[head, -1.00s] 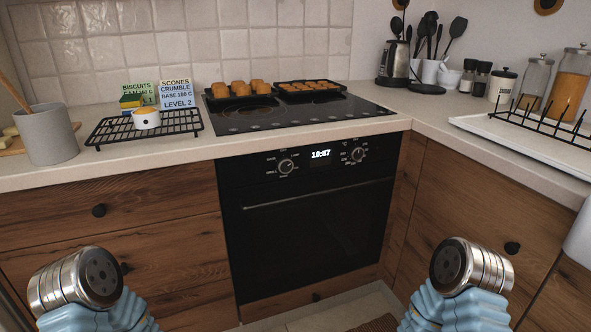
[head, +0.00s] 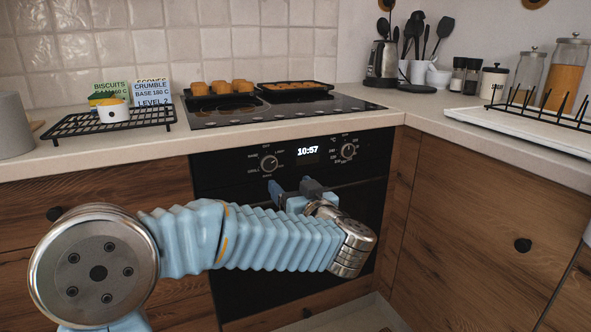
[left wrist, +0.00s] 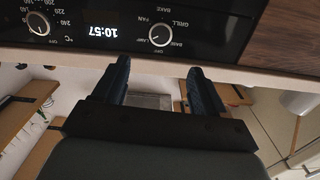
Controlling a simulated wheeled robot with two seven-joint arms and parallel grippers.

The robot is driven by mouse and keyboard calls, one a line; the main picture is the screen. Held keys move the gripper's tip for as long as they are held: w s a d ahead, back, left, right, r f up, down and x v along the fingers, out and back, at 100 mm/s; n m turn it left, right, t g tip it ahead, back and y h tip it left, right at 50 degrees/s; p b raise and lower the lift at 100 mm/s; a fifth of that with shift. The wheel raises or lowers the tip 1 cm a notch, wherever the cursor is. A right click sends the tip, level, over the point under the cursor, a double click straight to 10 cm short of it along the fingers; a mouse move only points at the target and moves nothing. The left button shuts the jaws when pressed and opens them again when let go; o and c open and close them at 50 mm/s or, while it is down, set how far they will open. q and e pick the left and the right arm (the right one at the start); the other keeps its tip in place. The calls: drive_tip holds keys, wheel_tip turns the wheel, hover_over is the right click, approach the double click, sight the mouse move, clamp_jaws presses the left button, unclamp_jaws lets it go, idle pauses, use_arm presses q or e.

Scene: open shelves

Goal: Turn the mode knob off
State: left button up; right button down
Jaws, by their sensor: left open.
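The oven's black control panel has two round knobs with a lit clock between them. The left one in the head view is the mode knob (head: 269,163); in the left wrist view it is the right-hand knob (left wrist: 160,33), with bake, grill, fan and off marks around it. I cannot tell its pointer's setting. My left gripper (head: 294,187) is open and empty, just below the panel in front of the oven door, apart from the knob. In the left wrist view its fingers (left wrist: 158,68) point at the panel, the knob beyond the gap between them. My right gripper is out of view.
The temperature knob (head: 348,151) is on the clock's other side. The oven door (head: 240,230) is shut. The counter edge overhangs above the panel. Baking trays (head: 294,93) sit on the cooktop, and a wire rack (head: 75,122) holds a small white cup.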

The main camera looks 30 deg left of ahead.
sight(270, 164)
use_arm(q)
drive_tip(key=x, duration=1.3)
drive_tip(key=shift+s, duration=0.1)
drive_tip(key=c, duration=1.1)
drive_tip(key=shift+o, duration=0.2)
